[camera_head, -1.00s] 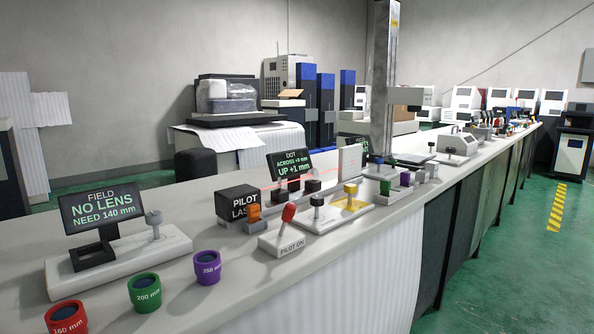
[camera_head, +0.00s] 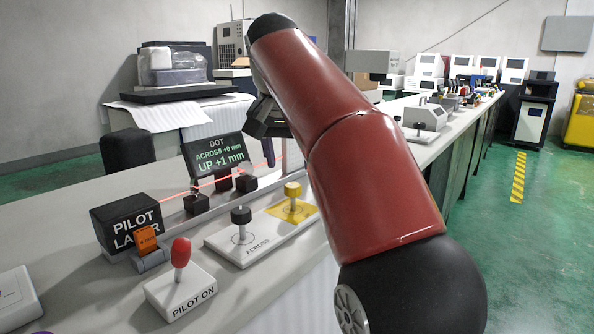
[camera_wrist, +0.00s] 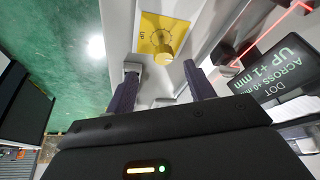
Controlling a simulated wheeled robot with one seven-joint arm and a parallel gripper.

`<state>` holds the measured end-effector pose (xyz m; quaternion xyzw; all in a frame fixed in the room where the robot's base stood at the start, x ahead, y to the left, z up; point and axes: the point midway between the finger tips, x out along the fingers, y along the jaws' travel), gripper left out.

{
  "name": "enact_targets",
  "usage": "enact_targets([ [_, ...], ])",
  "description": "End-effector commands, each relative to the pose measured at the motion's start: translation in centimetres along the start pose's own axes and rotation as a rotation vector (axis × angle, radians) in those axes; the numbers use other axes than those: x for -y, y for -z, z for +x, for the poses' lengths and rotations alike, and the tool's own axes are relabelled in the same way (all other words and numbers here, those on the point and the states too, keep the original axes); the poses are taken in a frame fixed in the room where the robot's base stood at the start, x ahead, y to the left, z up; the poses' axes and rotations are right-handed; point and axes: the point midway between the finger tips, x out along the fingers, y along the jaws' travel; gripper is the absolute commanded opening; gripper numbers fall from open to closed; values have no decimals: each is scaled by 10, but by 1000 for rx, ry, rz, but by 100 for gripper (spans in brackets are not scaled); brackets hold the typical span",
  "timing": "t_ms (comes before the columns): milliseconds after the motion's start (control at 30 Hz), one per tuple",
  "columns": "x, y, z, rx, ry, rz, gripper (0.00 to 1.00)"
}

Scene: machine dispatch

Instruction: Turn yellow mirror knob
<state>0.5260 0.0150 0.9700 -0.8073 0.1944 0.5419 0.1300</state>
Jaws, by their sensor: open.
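The yellow mirror knob (camera_head: 292,189) stands upright on a yellow plate marked with a dial, at the right end of a white base (camera_head: 225,248). In the wrist view the yellow knob (camera_wrist: 162,56) appears just beyond and between my fingertips, with UP printed on its plate. My gripper (camera_wrist: 161,72) is open and empty, its two dark fingers apart. No contact with the knob shows. In the head view my gripper (camera_head: 268,125) is partly hidden behind my red arm, above the bench. The dot display (camera_head: 213,157) reads ACROSS +0 mm, UP +1 mm.
The black ACROSS knob (camera_head: 241,215) stands left of the yellow one on the same base. A red-topped PILOT ON lever (camera_head: 181,252) and the black pilot laser box (camera_head: 125,220) stand further left. A red beam runs past small black mounts (camera_head: 222,181).

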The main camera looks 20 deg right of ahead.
Motion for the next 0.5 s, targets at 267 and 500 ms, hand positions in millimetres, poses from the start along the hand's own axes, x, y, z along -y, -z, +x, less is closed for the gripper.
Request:
enact_targets([
  [267, 5, 4, 17, 0, -10, 21, 54],
  [500, 4, 4, 56, 0, -10, 20, 54],
])
